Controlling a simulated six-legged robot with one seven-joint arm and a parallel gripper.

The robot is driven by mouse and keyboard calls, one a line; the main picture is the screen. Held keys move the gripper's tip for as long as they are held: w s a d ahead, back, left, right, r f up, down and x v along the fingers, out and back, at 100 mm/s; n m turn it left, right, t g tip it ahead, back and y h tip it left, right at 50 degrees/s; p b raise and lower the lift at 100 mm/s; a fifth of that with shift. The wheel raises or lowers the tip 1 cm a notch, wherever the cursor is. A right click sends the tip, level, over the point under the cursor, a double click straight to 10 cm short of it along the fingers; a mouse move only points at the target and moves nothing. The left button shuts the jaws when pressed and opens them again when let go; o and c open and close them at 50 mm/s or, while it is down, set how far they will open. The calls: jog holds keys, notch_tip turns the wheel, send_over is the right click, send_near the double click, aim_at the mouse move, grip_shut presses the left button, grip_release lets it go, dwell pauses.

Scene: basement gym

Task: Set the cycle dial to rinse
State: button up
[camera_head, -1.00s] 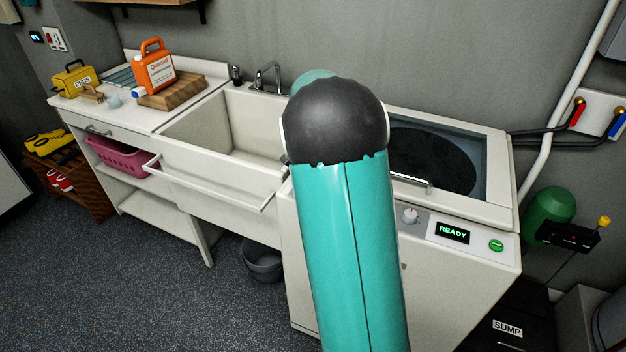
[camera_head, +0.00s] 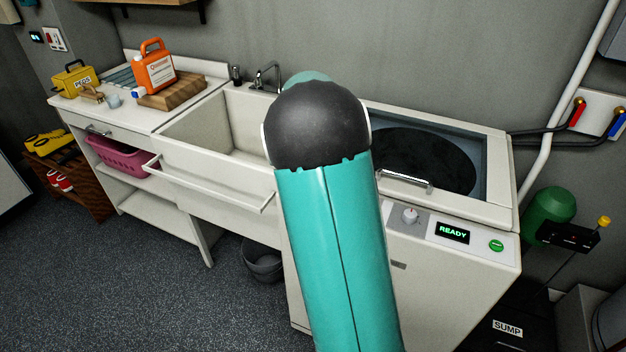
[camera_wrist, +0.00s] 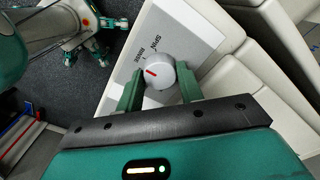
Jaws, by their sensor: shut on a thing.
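In the wrist view, the cycle dial (camera_wrist: 160,70) is a round, pale grey knob with a red mark on its face. The mark lies toward its left side. The words RINSE and SPIN are printed around it on the grey panel (camera_wrist: 182,31). My gripper (camera_wrist: 161,80) has its two green fingers on either side of the dial, shut on it. I cannot tell exactly which word the mark lines up with. In the head view, my arm hides the gripper.
A READY display (camera_head: 453,231) and a green button (camera_head: 496,245) are on the machine's front panel. A sink (camera_head: 205,140) adjoins it on the left. An orange jug (camera_head: 154,72) stands on a wooden board on the counter. Open floor lies at the front left.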

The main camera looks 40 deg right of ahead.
dwell(0.4)
jog(key=o, duration=1)
notch_tip(320, 180, up, 14)
jog(key=shift+f, duration=0.1)
